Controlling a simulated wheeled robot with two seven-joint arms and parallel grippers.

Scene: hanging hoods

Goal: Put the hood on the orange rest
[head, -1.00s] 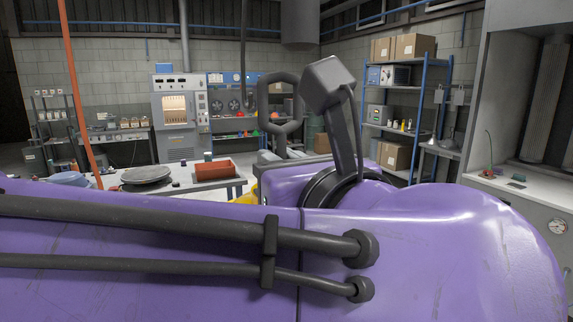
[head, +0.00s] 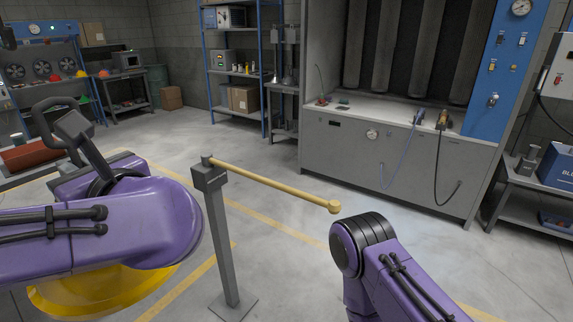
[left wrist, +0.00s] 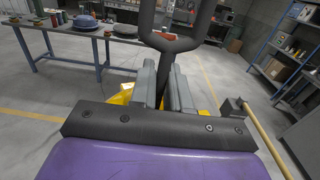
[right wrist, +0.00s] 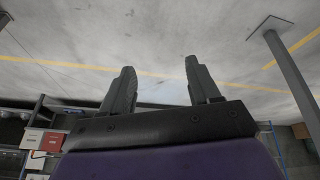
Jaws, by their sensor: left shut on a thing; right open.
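The hood (head: 105,290) is a yellow shell, mostly hidden behind my left arm, with a dark grey looped hook (head: 50,104) above it. In the left wrist view, my left gripper (left wrist: 165,70) is shut on the hook's stem; the loop (left wrist: 178,44) rises above the fingers and bits of yellow (left wrist: 122,97) show below. The rest (head: 270,185) is a yellow-orange bar with a knobbed end, level on a grey post, to the right of the hood and apart from it. My right gripper (right wrist: 158,78) is open and empty, pointing over bare floor.
The grey post (head: 222,240) stands on a square floor plate. Behind it is a grey cabinet booth (head: 400,160) with hoses. A blue shelf rack (head: 235,75) and workbenches line the back. A table (left wrist: 75,42) with dishes stands at left. The floor around the post is clear.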

